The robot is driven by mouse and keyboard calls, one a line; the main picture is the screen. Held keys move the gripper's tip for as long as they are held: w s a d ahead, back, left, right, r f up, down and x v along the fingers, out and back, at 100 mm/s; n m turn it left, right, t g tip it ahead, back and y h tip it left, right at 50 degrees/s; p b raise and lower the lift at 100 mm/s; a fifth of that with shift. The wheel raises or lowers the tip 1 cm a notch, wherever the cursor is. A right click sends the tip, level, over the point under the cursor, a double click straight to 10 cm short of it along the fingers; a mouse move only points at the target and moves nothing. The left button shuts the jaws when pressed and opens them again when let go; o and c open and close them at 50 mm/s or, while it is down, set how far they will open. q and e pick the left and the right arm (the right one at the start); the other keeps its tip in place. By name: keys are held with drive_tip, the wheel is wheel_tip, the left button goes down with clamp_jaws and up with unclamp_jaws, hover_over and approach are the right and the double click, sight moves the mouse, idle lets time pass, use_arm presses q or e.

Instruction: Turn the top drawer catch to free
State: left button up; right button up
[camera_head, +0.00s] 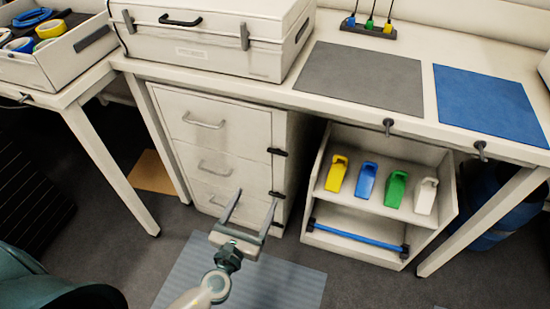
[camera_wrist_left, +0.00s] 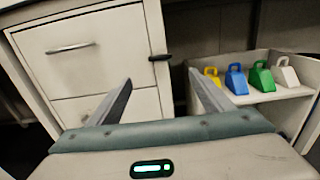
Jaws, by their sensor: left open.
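A white drawer cabinet (camera_head: 232,113) stands under the bench. Its top drawer (camera_head: 190,105) is closed and has a grey bar handle (camera_head: 204,124). A black catch (camera_head: 277,152) lies roughly level on the cabinet's right front edge, and a second black catch (camera_head: 276,195) sits lower, partly behind a finger. One black catch also shows in the left wrist view (camera_wrist_left: 160,58), beyond and between the fingertips. My left gripper (camera_head: 256,197) is open and empty in front of the cabinet; it also shows in the left wrist view (camera_wrist_left: 160,77). My right gripper is not in view.
A white case (camera_head: 230,62) stands on the bench (camera_head: 325,100) above. A ribbed mat (camera_head: 285,280) lies on the floor below my gripper.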

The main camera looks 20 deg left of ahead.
sight(277, 154)
use_arm(q)
drive_tip(key=w, duration=0.5)
drive_tip(key=w+p, duration=0.1)
drive_tip(key=w, duration=0.9)
drive_tip(key=shift+w+d+p, duration=0.25)
drive_tip(key=shift+w+p, duration=0.1)
drive_tip(key=shift+w, duration=0.75)
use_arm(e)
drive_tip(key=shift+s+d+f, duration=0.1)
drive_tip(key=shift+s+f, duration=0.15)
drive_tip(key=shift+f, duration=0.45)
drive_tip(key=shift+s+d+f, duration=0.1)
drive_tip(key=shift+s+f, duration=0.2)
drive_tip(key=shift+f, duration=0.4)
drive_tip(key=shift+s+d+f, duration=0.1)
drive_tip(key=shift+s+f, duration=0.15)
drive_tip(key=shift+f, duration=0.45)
use_arm(q)
drive_tip(key=c, duration=1)
